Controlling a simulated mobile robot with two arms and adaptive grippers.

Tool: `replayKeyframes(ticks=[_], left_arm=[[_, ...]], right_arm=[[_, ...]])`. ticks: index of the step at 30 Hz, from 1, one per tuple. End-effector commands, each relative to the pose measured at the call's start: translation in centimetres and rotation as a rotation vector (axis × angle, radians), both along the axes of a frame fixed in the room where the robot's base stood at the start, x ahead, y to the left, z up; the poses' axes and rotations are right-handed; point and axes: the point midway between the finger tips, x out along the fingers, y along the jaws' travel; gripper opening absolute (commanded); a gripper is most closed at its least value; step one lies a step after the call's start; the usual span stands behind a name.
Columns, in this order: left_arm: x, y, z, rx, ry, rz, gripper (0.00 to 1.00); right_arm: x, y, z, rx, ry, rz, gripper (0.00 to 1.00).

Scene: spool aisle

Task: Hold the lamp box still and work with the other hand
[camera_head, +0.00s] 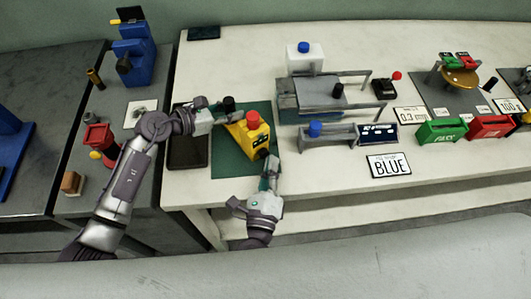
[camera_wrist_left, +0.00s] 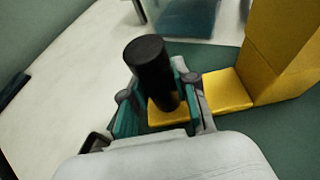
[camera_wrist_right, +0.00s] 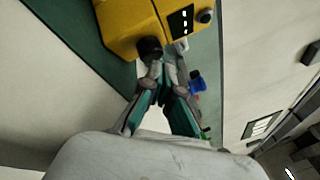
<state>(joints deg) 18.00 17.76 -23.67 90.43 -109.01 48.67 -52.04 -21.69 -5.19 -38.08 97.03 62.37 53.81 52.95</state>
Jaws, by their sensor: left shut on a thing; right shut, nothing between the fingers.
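The yellow lamp box (camera_head: 250,137) with a red dome on top stands on a green mat (camera_head: 228,163). It also shows in the left wrist view (camera_wrist_left: 275,50) and the right wrist view (camera_wrist_right: 125,22). My left gripper (camera_head: 226,112) is shut on the black upright handle (camera_wrist_left: 150,70) at the box's left side. My right gripper (camera_head: 270,165) is shut and empty at the box's front lower right. In the right wrist view its fingertips (camera_wrist_right: 170,65) are close beside a black knob (camera_wrist_right: 150,48) on the box; I cannot tell if they touch.
A dark tray (camera_head: 187,150) lies left of the mat. A grey fixture with blue knobs (camera_head: 315,129) stands to the right. A BLUE sign (camera_head: 390,166), a green bin (camera_head: 441,130) and a red bin (camera_head: 490,126) are further right. The table's front edge is near my right gripper.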

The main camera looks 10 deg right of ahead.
Motion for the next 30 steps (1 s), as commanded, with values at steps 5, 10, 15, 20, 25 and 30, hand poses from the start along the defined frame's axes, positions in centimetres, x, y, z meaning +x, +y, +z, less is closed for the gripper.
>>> replayKeyframes(ticks=[5,10,15,20,25,30], left_arm=[[0.0,0.0,0.1,-0.001,-0.001,0.001,0.0],[0.0,0.0,0.1,-0.001,-0.001,0.001,0.0],[0.0,0.0,0.1,-0.001,-0.001,0.001,0.0],[0.0,0.0,0.1,-0.001,-0.001,0.0,0.0],[0.0,0.0,0.1,-0.002,0.0,-0.001,0.0],[0.0,-0.1,0.1,-0.003,0.0,-0.001,0.0]], right_arm=[[0.1,0.1,0.0,0.0,0.0,0.0,0.0],[0.3,0.2,0.0,0.0,0.0,0.0,0.0],[0.5,0.3,0.0,0.0,0.0,0.0,0.0],[0.7,0.4,0.0,0.001,-0.001,0.001,0.0],[0.9,0.5,0.1,0.002,-0.001,0.002,0.0],[1.1,0.7,0.1,0.003,-0.002,0.003,0.0]])
